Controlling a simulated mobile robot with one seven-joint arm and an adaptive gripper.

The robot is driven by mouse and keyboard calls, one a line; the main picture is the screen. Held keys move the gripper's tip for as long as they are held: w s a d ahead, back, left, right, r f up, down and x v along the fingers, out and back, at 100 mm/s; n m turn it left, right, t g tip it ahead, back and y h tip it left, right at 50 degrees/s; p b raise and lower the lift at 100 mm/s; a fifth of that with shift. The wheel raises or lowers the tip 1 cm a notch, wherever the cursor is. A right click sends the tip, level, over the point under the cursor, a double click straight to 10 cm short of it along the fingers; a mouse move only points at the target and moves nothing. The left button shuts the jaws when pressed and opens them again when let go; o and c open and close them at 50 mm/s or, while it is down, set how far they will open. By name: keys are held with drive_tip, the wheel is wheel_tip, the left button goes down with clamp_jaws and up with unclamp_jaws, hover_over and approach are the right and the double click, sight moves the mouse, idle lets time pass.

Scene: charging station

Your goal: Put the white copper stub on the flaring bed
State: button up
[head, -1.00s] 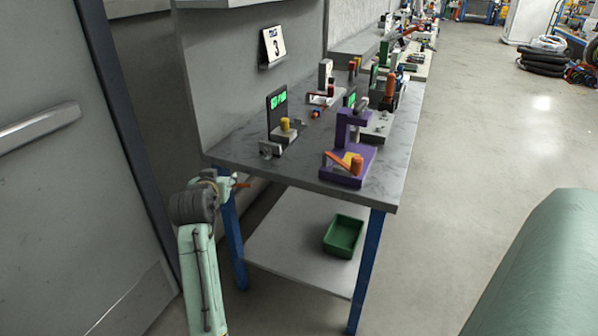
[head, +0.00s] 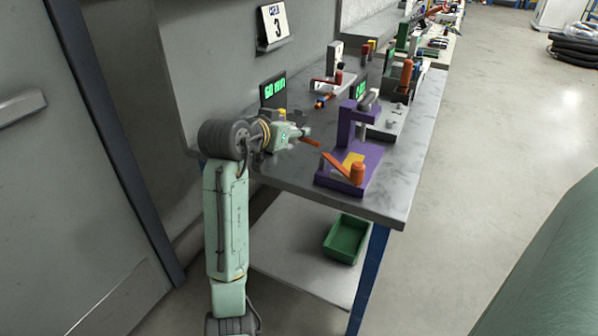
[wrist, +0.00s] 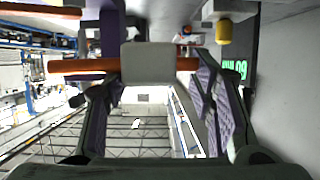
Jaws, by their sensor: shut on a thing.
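My gripper (head: 292,134) is shut on a copper-orange stub (head: 311,142), which sticks out to the right of it above the bench. In the wrist view the copper stub (wrist: 75,66) lies crosswise at the fingertips, with a pale grey-white block (wrist: 148,62) at its middle. I cannot tell for sure which fixture is the flaring bed.
A green-lit display (head: 272,91) stands behind my gripper; its fixture is mostly hidden. In the wrist view a yellow knob (wrist: 222,32) shows nearby. A grey vise-like fixture (head: 385,128) and small parts stand farther back. A green bin (head: 346,239) is on the lower shelf.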

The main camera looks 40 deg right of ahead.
sight(291, 173)
wheel_tip(291, 173, down, 9)
drive_tip(key=shift+f+p, duration=0.15)
drive_tip(key=shift+p, duration=0.65)
drive_tip(key=shift+c, duration=0.4)
drive_tip(key=shift+f, duration=0.6)
drive_tip(key=c, duration=0.3)
drive_tip(key=o, duration=1.2)
drive_tip(key=shift+f, duration=0.1)
drive_tip(key=o, duration=0.3)
drive_tip(key=shift+o, duration=0.2)
drive_tip(key=shift+r, duration=0.25)
drive_tip(key=b+v, duration=0.2)
drive_tip(key=v, duration=1)
